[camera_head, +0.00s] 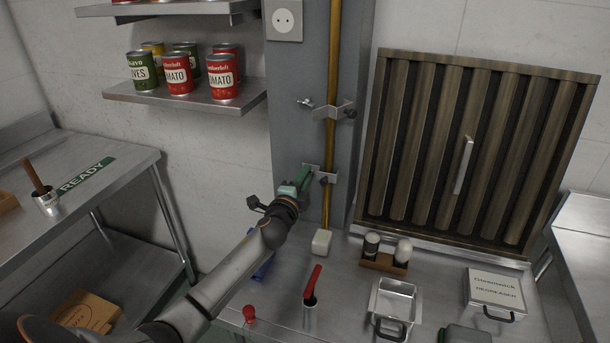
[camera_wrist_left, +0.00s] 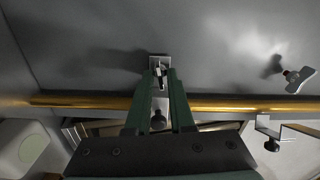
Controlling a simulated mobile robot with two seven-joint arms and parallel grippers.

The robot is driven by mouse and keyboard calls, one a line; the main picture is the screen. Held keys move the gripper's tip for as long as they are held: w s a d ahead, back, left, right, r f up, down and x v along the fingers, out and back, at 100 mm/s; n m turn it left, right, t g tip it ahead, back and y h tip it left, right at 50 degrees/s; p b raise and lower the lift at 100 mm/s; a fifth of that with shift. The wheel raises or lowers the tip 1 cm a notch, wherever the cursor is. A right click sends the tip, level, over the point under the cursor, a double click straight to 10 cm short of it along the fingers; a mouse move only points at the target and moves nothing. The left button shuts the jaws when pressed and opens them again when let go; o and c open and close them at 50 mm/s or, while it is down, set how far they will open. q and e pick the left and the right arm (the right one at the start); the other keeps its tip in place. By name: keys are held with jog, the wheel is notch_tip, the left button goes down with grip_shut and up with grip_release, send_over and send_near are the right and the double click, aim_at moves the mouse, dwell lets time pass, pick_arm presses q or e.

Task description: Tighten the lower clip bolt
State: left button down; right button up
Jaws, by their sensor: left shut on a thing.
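The lower clip (camera_head: 326,177) is a metal bracket at the brass pipe (camera_head: 326,205) on the grey column. My left gripper (camera_head: 308,171) reaches it from the left, and its green fingers point at the column. In the left wrist view the fingers (camera_wrist_left: 160,80) are closed around the lower clip bolt (camera_wrist_left: 161,72), at the bracket's plate. The fingers hide much of the bolt, so its seating cannot be told. A dark round knob (camera_wrist_left: 158,120) shows between the fingers. My right gripper is not in view.
The upper clip (camera_head: 336,110) has a wing bolt (camera_head: 305,103) at its left; this wing bolt stands clear in the wrist view (camera_wrist_left: 297,78).

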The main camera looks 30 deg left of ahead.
pick_arm(q)
jog(key=m, duration=0.5)
jog(key=shift+s+f+p, duration=0.1)
jog(key=shift+f+p, duration=0.2)
jog(key=shift+f, duration=0.05)
jog(key=shift+d, duration=0.1)
dwell(1.2)
jog(key=c, duration=1.2)
grip_release()
jog(key=o, duration=0.4)
jog(key=shift+r, duration=0.2)
jog(key=v, duration=1.2)
jog(key=shift+s, duration=0.3)
jog(key=shift+f, duration=0.1)
